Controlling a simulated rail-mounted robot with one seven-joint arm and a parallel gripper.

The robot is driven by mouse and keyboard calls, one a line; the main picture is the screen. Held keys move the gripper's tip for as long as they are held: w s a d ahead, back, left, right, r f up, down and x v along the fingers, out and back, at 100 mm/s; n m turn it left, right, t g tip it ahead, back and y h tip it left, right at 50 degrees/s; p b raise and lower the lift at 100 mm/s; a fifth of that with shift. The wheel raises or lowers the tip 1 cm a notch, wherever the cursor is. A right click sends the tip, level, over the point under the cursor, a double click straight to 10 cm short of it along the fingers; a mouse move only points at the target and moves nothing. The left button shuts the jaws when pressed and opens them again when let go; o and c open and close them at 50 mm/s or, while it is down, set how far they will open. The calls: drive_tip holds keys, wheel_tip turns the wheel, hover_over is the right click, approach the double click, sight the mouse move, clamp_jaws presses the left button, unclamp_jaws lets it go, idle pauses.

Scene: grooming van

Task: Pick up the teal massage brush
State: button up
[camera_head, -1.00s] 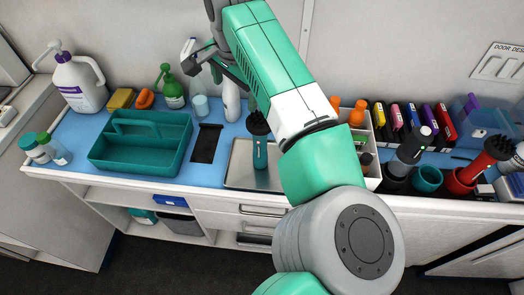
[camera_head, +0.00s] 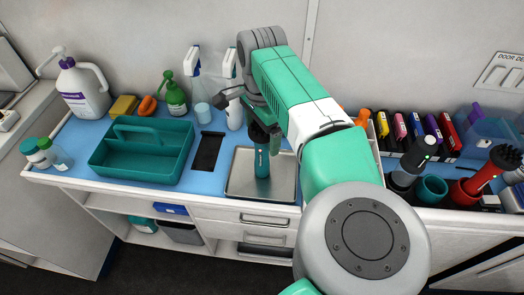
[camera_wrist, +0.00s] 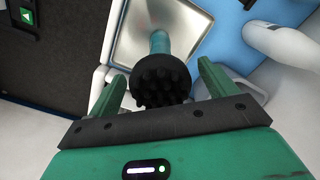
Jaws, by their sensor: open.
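The teal massage brush (camera_head: 262,162) appears to stand upright on the metal tray (camera_head: 236,187), its black bristle head at the top. In the wrist view, the brush's bristle head (camera_wrist: 160,82) faces the camera, with part of the teal handle beyond it. My gripper (camera_wrist: 160,80) is open, with its two green fingers to the left and right of the bristle head and gaps showing on both sides. In the head view my gripper hangs at the top of the brush and partly hides the bristle head.
A teal caddy (camera_head: 130,172) stands left, with a black pad (camera_head: 206,152) between it and the tray. A teal cup (camera_head: 431,190) and a red-handled brush (camera_head: 490,170) stand right.

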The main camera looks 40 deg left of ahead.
drive_tip(key=c, duration=1.6)
drive_tip(key=shift+c, duration=0.2)
